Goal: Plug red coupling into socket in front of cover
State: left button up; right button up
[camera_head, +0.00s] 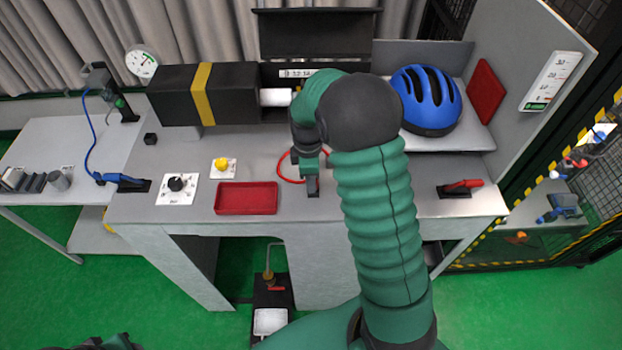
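My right gripper (312,186) points down at the middle of the desk, its wrist just below the black box. A small red piece shows at its fingers, and a thin red hose (281,165) loops out beside it. The red piece may be the red coupling; it is too small and too covered to be sure, or to tell whether the fingers are closed on it. A raised black cover (315,35) stands at the back. My arm hides much of the area in front of it, and I cannot make out the socket.
A black box with a yellow band (202,94) stands back left, a blue helmet (427,100) back right. A red tray (246,198), a knob panel (177,187) and a yellow button (221,164) lie left of my gripper. A red handle (463,186) lies right; the desk between is clear.

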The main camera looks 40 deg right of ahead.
jog(key=shift+s+a+f, duration=0.35)
jog(key=shift+s+f, duration=0.05)
jog(key=shift+s, duration=0.05)
jog(key=shift+w+r, duration=0.1)
jog(key=shift+r, duration=0.1)
notch_tip(320, 180, up, 17)
jog(key=w+b, duration=0.1)
jog(key=b, duration=0.2)
